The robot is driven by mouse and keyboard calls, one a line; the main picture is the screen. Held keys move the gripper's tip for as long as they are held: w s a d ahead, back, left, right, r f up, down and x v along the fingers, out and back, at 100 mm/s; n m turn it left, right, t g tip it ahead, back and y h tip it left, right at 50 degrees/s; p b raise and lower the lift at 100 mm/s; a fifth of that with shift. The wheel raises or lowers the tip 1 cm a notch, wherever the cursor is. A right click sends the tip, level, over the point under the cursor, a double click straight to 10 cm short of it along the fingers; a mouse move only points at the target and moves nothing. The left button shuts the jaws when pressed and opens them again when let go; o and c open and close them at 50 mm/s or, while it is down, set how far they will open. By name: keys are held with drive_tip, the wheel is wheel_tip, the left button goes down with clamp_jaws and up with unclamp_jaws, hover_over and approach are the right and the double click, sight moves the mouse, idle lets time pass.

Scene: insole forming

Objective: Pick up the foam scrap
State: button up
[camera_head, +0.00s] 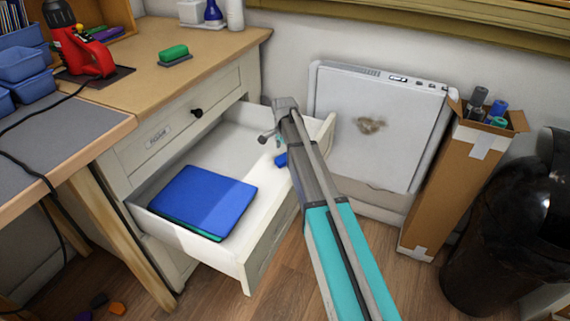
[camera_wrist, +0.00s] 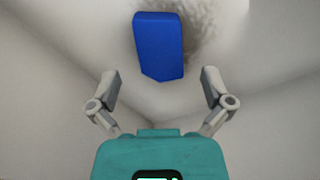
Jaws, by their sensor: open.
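A small blue foam scrap (camera_head: 281,159) lies inside the open drawer (camera_head: 262,258), toward its far right part. In the wrist view the blue scrap (camera_wrist: 158,45) is a tapered block on the pale drawer floor, just ahead of the fingers. My gripper (camera_wrist: 160,75) is open, with one finger on each side and nothing held. The scrap sits beyond the fingertips, roughly centred. In the head view my gripper (camera_head: 277,138) is over the drawer and my arm hides part of the area around the scrap.
Blue foam sheets (camera_head: 205,199) over a green one lie at the drawer's left. Drawer walls rise around the scrap. A white panel-like unit (camera_head: 377,125), a cardboard box of rolls (camera_head: 450,190) and a black bin (camera_head: 510,230) stand right. Several scraps (camera_head: 117,308) lie on the floor.

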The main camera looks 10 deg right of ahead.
drive_tip(key=shift+f+b, duration=1.2)
drive_tip(key=shift+f, duration=0.25)
drive_tip(key=c, duration=0.8)
